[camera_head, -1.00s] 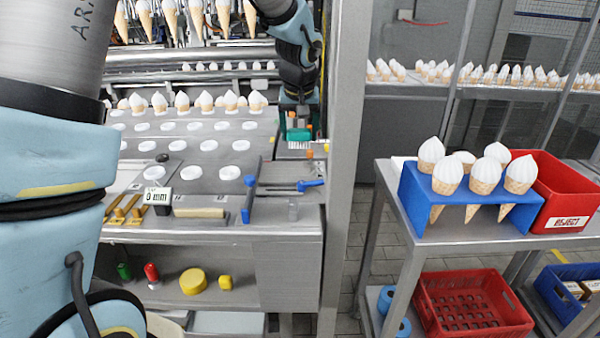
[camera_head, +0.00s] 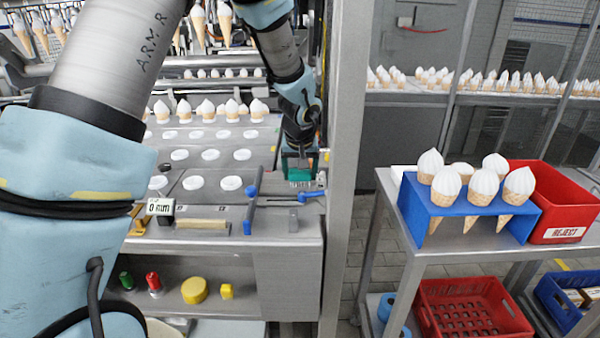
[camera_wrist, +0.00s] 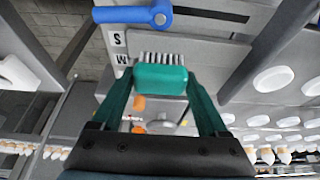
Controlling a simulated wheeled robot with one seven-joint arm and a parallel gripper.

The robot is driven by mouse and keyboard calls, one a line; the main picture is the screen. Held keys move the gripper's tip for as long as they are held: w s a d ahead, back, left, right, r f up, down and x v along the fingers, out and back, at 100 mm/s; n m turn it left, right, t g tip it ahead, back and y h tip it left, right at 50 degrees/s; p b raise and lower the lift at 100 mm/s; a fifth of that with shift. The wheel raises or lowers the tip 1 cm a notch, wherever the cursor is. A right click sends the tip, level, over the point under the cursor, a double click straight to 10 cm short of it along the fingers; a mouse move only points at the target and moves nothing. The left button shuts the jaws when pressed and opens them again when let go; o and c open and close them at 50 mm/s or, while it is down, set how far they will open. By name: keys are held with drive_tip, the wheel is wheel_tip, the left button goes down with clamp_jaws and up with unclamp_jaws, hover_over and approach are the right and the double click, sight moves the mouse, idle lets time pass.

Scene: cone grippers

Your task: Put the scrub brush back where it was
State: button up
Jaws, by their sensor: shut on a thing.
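The scrub brush (camera_head: 301,174) has a green block and pale grey bristles. It is between the fingers of my gripper (camera_head: 300,160), at the right edge of the machine's counter in the head view. In the wrist view the brush (camera_wrist: 160,79) sits between the two green fingertips of my gripper (camera_wrist: 160,92), which are shut on its ends. Its bristles point away from the palm. Whether the bristles touch the counter cannot be told.
Blue-handled levers (camera_head: 250,190) lie close in front of the brush. A blue handle (camera_wrist: 133,15) and S and W labels show in the wrist view. A steel post (camera_head: 347,150) stands just right. White-lidded cups fill the counter to the left. A blue cone rack (camera_head: 420,222) stands farther right.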

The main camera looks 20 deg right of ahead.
drive_tip(key=o, duration=1.2)
drive_tip(key=b+v, duration=0.1)
drive_tip(key=v, duration=1.1)
drive_tip(key=shift+b, duration=0.4)
drive_tip(key=a+f+n, duration=0.1)
drive_tip(key=a, duration=0.8)
drive_tip(key=s+a+f+n+g+y, duration=0.1)
drive_tip(key=a+f, duration=0.1)
drive_tip(key=a, duration=0.7)
drive_tip(key=a+f+g, duration=0.1)
drive_tip(key=a+f, duration=0.1)
drive_tip(key=a, duration=0.7)
drive_tip(key=shift+s+a+f+n+y, duration=0.25)
drive_tip(key=shift+a+n+y, duration=0.05)
drive_tip(key=shift+n+y, duration=0.1)
drive_tip(key=s+a+f+n, duration=0.1)
drive_tip(key=s+a+f, duration=0.1)
drive_tip(key=s+a, duration=0.3)
drive_tip(key=shift+a+g, duration=0.3)
drive_tip(key=shift+a, duration=0.75)
